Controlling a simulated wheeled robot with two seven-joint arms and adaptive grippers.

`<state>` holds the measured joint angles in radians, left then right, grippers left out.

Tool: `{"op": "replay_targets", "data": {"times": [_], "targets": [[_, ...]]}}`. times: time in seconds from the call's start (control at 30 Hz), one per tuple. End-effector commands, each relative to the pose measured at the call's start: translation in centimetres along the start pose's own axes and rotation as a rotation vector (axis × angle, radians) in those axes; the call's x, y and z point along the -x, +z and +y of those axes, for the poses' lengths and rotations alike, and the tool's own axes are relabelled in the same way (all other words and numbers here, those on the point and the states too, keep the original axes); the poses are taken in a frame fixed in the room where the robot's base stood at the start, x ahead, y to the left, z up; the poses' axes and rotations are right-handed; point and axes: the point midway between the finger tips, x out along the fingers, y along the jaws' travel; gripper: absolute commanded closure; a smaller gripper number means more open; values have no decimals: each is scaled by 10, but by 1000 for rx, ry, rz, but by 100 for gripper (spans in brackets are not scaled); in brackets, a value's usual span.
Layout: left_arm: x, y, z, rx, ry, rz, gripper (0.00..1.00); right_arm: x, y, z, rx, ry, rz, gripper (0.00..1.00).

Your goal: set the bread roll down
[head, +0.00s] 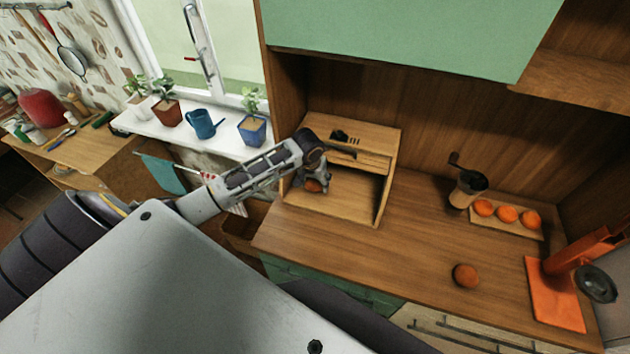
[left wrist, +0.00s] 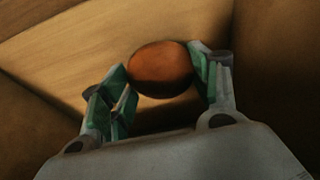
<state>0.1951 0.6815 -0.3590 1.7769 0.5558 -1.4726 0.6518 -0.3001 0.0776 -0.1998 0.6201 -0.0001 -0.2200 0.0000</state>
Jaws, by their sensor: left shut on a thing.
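The bread roll (head: 313,186) is small, round and orange-brown. It shows in the left wrist view (left wrist: 160,69) between the green-padded fingers of my left gripper (left wrist: 160,85). In the head view my left gripper (head: 318,178) is at the open front of a wooden bread box (head: 383,200), over its lower compartment, shut on the roll. The wrist view shows a pale wooden surface behind the roll; I cannot tell whether the roll touches it. My right gripper is not in view.
A similar brown roll (head: 466,275) lies on the wooden counter (head: 420,240). Further right are a grinder (head: 468,188), a board with three orange round things (head: 508,216) and an orange-red device (head: 580,252). Potted plants (head: 252,128) stand on the windowsill.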

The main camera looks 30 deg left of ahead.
Motion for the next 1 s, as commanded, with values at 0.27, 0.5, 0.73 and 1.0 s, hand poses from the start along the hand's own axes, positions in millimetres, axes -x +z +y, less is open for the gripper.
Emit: {"op": "replay_targets", "data": {"times": [0.27,0.5,0.73,1.0], "targets": [[-4,1,0,1,0,0,66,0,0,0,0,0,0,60],[-9,3,0,0,-1,-2,66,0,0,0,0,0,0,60],[-14,6,-1,0,-2,-7,66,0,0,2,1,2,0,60],[-16,8,-1,-1,-3,-12,17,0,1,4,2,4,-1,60]]}}
